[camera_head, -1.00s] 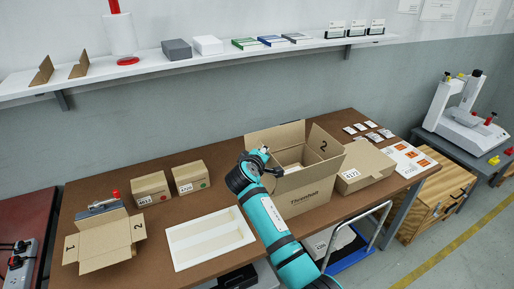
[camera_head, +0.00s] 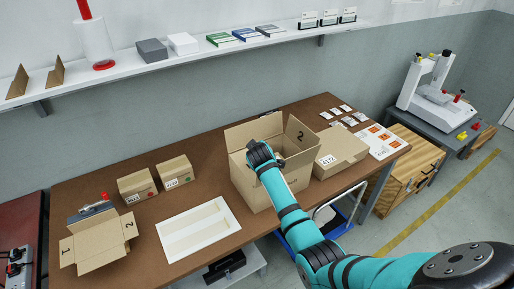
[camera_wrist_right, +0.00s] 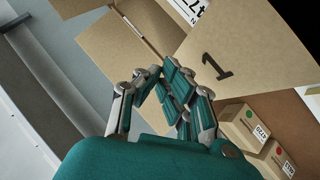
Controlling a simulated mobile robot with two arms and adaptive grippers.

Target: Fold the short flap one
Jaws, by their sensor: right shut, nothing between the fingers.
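The open brown carton (camera_head: 270,193) stands on the workbench. Its back flap (camera_head: 253,130) is raised, and the short flap marked 2 (camera_head: 299,134) stands up at its right. In the right wrist view the flap marked 1 (camera_wrist_right: 245,55) is spread out beyond the fingers, to their right; in the head view I cannot make it out behind my gripper. My right gripper (camera_head: 258,150) is over the left part of the carton's opening, shut and empty. Its fingers (camera_wrist_right: 183,90) are close to flap 1 in the wrist view; contact cannot be told. My left gripper is not in view.
Two small boxes (camera_head: 137,187) (camera_head: 174,172) stand left of the carton. A white tray (camera_head: 168,247) lies in front of them. A small open box (camera_head: 97,244) with numbered flaps is at far left. A closed carton (camera_head: 343,152) stands close on the right.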

